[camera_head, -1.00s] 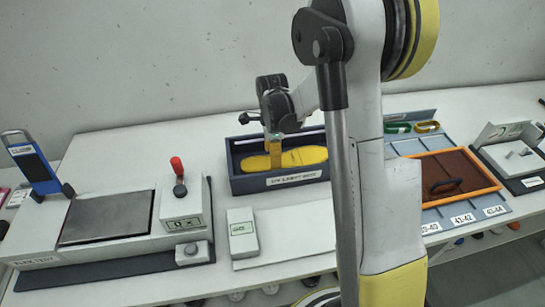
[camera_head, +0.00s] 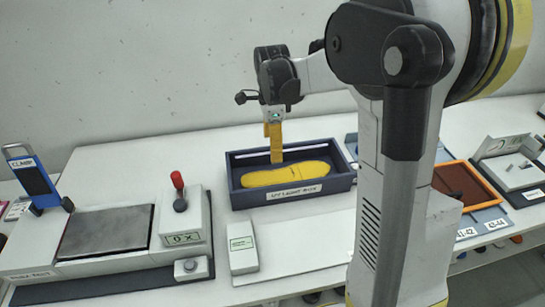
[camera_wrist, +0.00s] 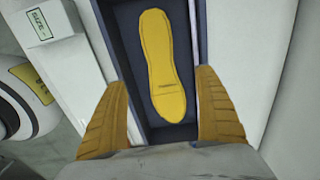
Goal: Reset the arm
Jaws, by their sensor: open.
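My gripper (camera_head: 275,145) is above the dark blue tray, with its yellow fingers pointing down. In the wrist view my gripper (camera_wrist: 165,115) has its two ribbed fingers wide apart, with nothing between them. A yellow shoe sole (camera_head: 286,175) lies flat inside the dark tray (camera_head: 342,183). The sole also shows whole in the wrist view (camera_wrist: 164,60), below the fingers and apart from them.
At left is a flex-test machine (camera_head: 105,232) with a red-knobbed lever (camera_head: 178,182) and a blue clamp (camera_head: 35,182). A small white box (camera_head: 242,248) stands before the tray. An orange-framed bin (camera_head: 470,185) and a grey device (camera_head: 508,170) are at right.

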